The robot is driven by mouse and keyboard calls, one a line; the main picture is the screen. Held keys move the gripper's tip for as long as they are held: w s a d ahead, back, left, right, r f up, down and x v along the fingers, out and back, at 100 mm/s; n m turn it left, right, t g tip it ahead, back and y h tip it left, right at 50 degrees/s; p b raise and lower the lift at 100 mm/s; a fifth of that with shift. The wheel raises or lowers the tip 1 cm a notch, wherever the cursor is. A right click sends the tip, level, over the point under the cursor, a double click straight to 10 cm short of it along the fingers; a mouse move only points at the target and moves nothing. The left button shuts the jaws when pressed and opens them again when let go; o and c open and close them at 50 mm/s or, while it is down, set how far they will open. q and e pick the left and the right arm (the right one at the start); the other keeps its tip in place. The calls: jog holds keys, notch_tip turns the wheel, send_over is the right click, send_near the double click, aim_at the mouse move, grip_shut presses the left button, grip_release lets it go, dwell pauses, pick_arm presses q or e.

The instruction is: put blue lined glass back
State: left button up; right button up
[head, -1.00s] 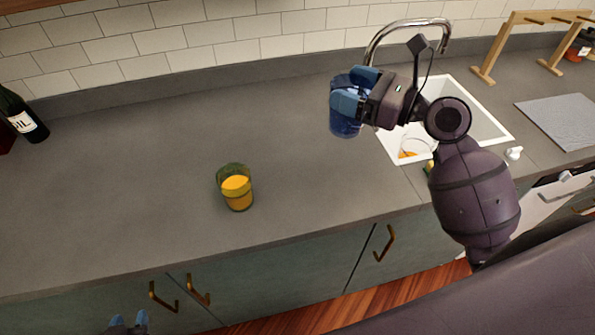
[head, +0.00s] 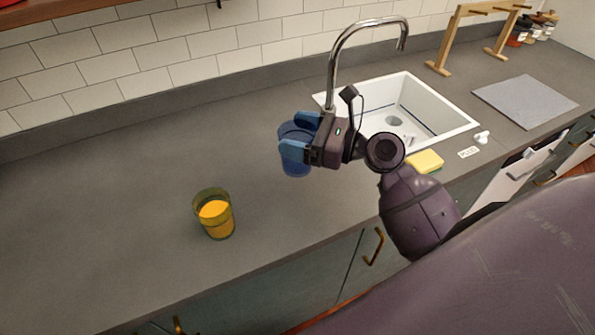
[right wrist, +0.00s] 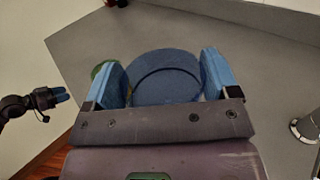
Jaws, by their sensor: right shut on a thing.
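In the right wrist view the glass (right wrist: 167,78) shows from above as a round dark blue shape between the two fingers. My left gripper (right wrist: 60,95) shows small at the left of the right wrist view, away from the glass. Its opening is too small to tell.
A yellow-green glass with orange contents (head: 214,215) stands on the grey counter (head: 110,220), left of my right gripper. The white sink (head: 440,125) with its tall tap (head: 333,70) is at the right. A yellow sponge (head: 427,162) lies at its front edge.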

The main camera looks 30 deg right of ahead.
aim_at(298, 168)
notch_tip(298, 168, down, 6)
jog(key=shift+r+b, duration=0.25)
jog(key=shift+b, duration=0.35)
notch_tip(298, 168, down, 4)
jog(key=shift+r+b, duration=0.1)
jog(key=shift+b, duration=0.4)
jog(key=shift+f, duration=0.2)
jog(key=o, duration=1.4)
